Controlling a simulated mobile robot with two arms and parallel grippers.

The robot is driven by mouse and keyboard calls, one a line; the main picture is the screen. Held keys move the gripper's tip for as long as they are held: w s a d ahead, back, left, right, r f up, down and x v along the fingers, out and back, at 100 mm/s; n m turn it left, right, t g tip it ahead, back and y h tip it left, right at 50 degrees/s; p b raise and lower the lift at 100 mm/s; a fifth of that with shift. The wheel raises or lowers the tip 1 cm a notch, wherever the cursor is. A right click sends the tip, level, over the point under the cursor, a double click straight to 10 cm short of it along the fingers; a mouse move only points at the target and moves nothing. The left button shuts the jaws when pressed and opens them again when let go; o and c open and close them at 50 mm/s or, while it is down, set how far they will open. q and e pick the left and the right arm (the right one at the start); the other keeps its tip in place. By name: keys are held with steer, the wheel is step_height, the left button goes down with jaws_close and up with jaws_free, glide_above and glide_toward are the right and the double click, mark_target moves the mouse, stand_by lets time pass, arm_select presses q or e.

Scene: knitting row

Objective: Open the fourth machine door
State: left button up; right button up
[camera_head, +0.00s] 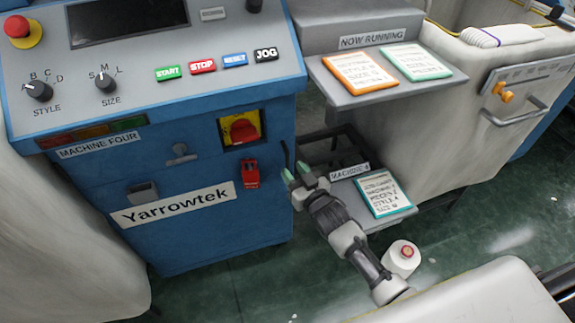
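The fourth machine is the blue cabinet labelled "MACHINE FOUR" (98,145) at the left, with a "Yarrowtek" plate (178,205) on its front. The blue front panel (215,240) looks flush with the cabinet; I cannot tell for sure which part is the door. A thin dark handle-like bar (286,156) stands at the cabinet's right edge. My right gripper (296,173), with green fingertips, is just below and right of that bar. Its fingertips are apart and nothing shows between them. Whether it touches the cabinet edge is unclear. My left gripper is out of view.
A red-and-yellow switch (240,128) and a red tag (249,173) are on the cabinet front. A "NOW RUNNING" shelf (340,95) with two cards is at the right. A lower shelf holds a green-edged card (384,194).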

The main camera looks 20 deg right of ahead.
mark_target(288, 165)
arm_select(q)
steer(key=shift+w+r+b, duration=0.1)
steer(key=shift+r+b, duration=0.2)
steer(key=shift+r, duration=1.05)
arm_select(e)
steer(key=shift+x, duration=1.95)
jaws_close()
